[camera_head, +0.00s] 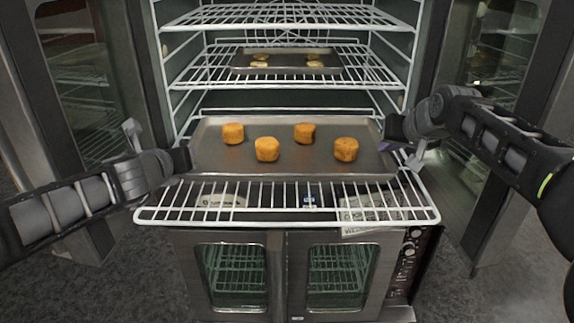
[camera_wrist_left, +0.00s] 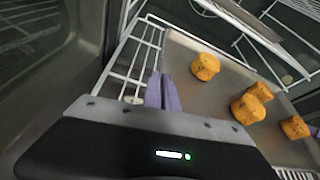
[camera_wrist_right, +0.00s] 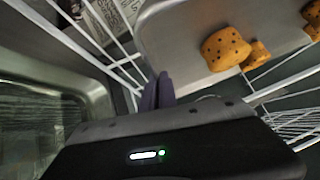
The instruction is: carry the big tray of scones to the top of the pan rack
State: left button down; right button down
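The big tray (camera_head: 215,160) is a grey metal sheet with several round orange-brown scones (camera_head: 267,149) standing on it. It lies level at the pulled-out oven rack, and I cannot tell whether it rests on the wires or is just above them. My left gripper (camera_head: 183,160) is at the tray's left edge; its purple fingers (camera_wrist_left: 162,92) are close together at the rim. My right gripper (camera_head: 392,146) is at the right edge; its fingers (camera_wrist_right: 158,90) are also together at the rim (camera_wrist_right: 146,60). The fingertips are partly hidden. No pan rack is recognisable.
The wire oven rack (camera_head: 290,215) sticks out toward me below the tray. A smaller tray (camera_head: 287,68) with pale scones sits on a higher rack. Open oven doors (camera_head: 85,80) and (camera_head: 500,60) flank both arms closely. A lower oven (camera_head: 280,270) stands below.

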aim_at(386, 158)
jog(key=shift+r, duration=0.1)
dwell(0.3)
